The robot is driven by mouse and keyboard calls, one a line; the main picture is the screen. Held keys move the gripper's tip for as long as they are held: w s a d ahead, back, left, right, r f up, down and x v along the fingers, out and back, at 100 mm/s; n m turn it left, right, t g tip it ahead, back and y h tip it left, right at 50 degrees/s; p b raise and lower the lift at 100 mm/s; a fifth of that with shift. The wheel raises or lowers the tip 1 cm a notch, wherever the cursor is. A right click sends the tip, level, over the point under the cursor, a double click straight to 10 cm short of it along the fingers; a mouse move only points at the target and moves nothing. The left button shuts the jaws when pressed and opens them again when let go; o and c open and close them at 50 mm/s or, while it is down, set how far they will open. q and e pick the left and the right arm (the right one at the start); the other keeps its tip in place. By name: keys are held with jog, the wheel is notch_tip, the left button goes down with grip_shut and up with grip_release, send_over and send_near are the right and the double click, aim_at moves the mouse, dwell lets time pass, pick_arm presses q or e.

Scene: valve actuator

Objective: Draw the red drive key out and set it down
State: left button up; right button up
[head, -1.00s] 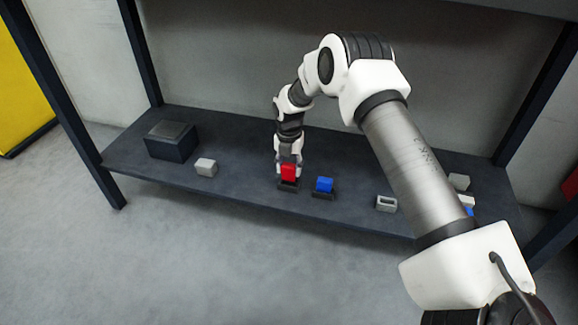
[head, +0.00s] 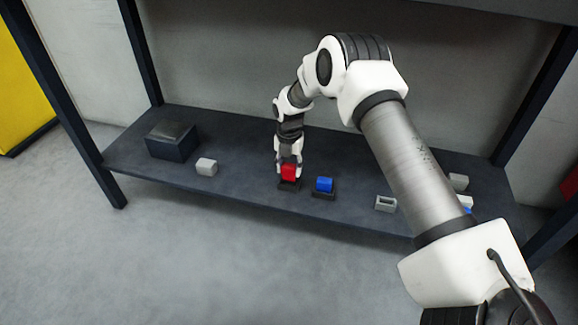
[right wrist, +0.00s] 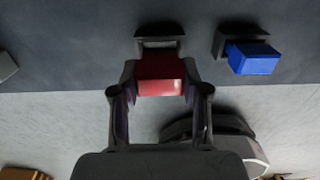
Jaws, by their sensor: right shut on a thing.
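The red drive key (head: 288,172) is a red block in a dark holder (head: 289,186) on the dark shelf. It also shows in the right wrist view (right wrist: 160,76), between the two fingers. My right gripper (head: 288,168) reaches down from above and is shut on the red key. In the right wrist view the gripper (right wrist: 160,92) has a finger on each side of it, and the holder (right wrist: 159,33) lies just beyond. I cannot tell how deep the key sits in the holder. My left gripper is not in view.
A blue block (head: 324,184) in a similar dark holder stands close on the right. A grey hollow block (head: 386,203) lies further right. A light grey block (head: 206,166) and a dark box (head: 172,140) stand on the left. The shelf (head: 245,178) is bare between the grey block and the red key.

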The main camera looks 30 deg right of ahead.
dwell(0.6)
jog(key=shift+r+p, duration=0.1)
jog(key=shift+p, duration=0.2)
jog(key=shift+f, duration=0.2)
jog(key=shift+f, duration=0.35)
jog(key=shift+f+b, duration=0.75)
jog(key=shift+f, duration=0.3)
jog(key=o, duration=1.4)
